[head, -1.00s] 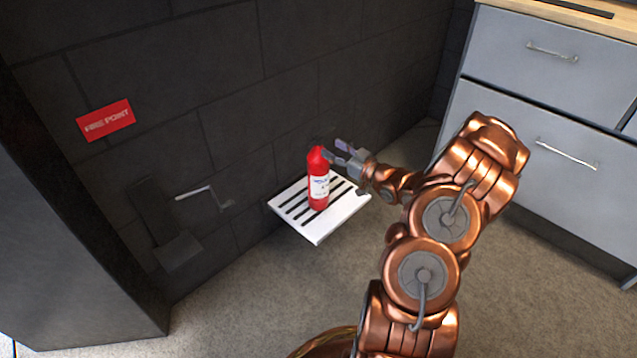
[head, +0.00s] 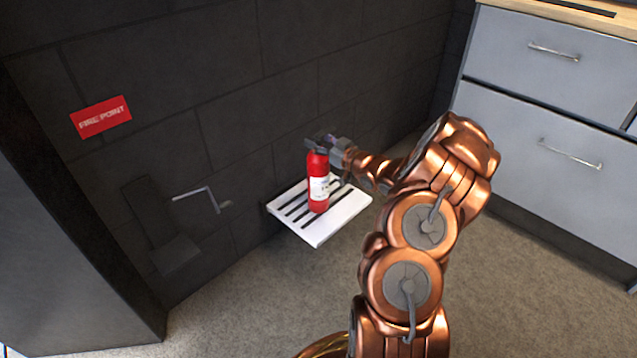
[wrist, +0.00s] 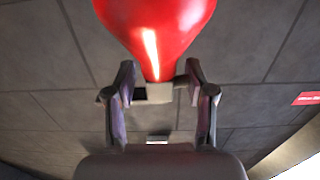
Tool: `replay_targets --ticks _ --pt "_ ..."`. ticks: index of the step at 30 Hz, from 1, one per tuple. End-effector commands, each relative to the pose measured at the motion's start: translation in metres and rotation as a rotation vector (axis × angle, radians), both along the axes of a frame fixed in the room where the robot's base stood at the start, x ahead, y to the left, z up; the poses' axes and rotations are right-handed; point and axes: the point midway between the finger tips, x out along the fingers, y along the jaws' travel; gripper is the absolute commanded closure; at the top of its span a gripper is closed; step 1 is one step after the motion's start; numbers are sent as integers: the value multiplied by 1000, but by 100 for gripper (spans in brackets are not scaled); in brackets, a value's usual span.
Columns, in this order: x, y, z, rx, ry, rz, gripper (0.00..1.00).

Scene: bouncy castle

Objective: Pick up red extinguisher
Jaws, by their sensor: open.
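The red extinguisher (head: 318,182) stands upright on a white slatted shelf (head: 346,211) fixed to the dark wall. It has a white label and a dark top. My gripper (head: 322,143) is at the extinguisher's top, reaching in from the right. In the wrist view the red body (wrist: 155,22) fills the upper middle, narrowing downward between the fingers. My gripper (wrist: 160,88) is open there, one finger on each side of the narrow end, with gaps showing. In the head view my fingers overlap the dark top, so contact is not clear.
The dark block wall (head: 230,90) is close behind the shelf. A red "FIRE POINT" sign (head: 101,117) and a metal crank handle (head: 203,197) are on the wall at left. Grey drawers (head: 545,130) stand at right. The carpet (head: 250,310) in front is clear.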

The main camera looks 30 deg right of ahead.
Motion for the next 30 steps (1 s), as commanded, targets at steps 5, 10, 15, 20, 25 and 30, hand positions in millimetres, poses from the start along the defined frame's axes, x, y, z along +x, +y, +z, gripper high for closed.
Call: replay_targets --ticks 5,10,15,20,25,30 --pt "0 0 0 0 0 0 46" --pt "0 0 0 0 1 0 60" --pt "0 0 0 0 1 0 78" --pt "0 0 0 0 1 0 95" --pt "0 0 0 0 1 0 100" --pt "0 0 0 0 1 0 100"
